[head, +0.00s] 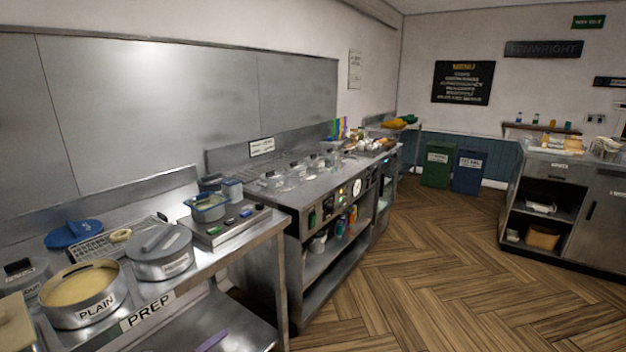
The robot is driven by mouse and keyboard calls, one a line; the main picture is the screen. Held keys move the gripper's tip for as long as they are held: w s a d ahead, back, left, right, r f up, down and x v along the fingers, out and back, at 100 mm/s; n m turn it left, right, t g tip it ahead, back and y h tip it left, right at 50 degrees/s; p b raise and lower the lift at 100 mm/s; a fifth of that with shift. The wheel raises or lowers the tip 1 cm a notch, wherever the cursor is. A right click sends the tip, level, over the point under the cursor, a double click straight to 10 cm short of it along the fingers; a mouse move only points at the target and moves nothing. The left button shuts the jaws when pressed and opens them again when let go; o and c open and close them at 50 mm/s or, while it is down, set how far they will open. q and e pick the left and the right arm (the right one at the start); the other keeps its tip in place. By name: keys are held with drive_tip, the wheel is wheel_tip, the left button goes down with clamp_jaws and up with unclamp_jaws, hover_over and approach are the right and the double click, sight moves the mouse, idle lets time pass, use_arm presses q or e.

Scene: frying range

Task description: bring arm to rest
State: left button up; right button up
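Neither of my grippers shows in the head view, and no part of my arms can be made out for sure. Whether the grippers hold anything cannot be seen.
A steel prep table (262,232) stands at the left with a pot marked PLAIN (97,310) and a lidded pot (172,265). The frying range (283,195) stands beyond it. Green (437,164) and blue bins (469,172) stand at the back. A counter (590,215) is at right. The wooden floor (420,270) between is clear.

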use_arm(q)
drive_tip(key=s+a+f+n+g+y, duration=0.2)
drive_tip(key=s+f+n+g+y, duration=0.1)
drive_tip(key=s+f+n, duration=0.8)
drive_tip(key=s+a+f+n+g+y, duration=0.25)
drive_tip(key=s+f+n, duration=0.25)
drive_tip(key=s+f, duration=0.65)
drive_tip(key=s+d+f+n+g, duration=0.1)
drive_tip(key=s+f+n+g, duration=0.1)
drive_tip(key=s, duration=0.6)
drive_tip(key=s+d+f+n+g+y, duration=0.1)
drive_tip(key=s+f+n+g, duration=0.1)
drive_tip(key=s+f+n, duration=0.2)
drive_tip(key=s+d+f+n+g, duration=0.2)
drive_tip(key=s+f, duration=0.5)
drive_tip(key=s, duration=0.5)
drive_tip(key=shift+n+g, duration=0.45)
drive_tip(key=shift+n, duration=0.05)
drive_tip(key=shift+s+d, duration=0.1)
